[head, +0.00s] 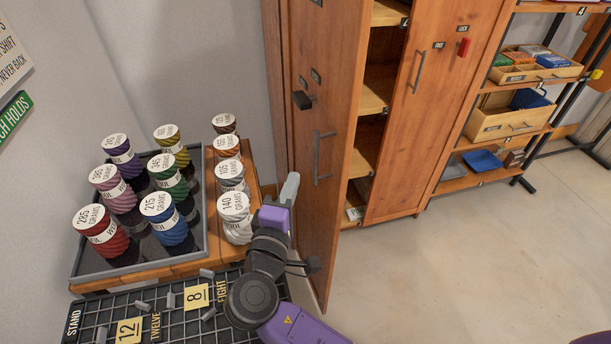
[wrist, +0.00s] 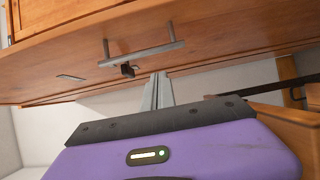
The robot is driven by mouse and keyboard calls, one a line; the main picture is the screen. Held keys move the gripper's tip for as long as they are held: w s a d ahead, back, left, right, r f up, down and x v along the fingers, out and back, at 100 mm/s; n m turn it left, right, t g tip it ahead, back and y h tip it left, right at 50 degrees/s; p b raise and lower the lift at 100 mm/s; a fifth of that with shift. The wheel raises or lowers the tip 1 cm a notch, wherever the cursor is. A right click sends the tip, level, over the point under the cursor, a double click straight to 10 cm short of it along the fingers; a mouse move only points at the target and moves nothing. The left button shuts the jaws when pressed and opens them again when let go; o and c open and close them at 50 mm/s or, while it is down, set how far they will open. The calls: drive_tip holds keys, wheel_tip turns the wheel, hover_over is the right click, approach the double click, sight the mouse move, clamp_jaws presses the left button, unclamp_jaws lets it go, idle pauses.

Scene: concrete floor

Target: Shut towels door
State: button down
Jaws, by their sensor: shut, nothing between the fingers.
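A wooden cabinet door (head: 322,120) stands swung open toward me in the head view, with a grey bar handle (head: 322,157), a dark knob or latch and small labels too small to read. I cannot read the word towels on it. The same door (wrist: 220,42) spans the top of the wrist view with its bar handle (wrist: 142,55). My gripper (head: 290,187) is left of the open door, fingers together and empty. In the wrist view the gripper tips (wrist: 158,78) point toward the door, just below the handle; I cannot tell whether they touch it.
The cabinet's right door (head: 435,100) is closed and has a red lock piece (head: 463,47). Open shelves (head: 375,95) show between the doors. Wool spools (head: 170,222) stand in a grey tray (head: 83,262) at left. A rack (head: 500,110) stands at right. Floor (head: 470,260) at front right is clear.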

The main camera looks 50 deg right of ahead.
drive_tip(key=shift+s+d, duration=0.3)
drive_tip(key=shift+d, duration=0.5)
drive_tip(key=shift+s+d, duration=0.3)
drive_tip(key=shift+d, duration=0.45)
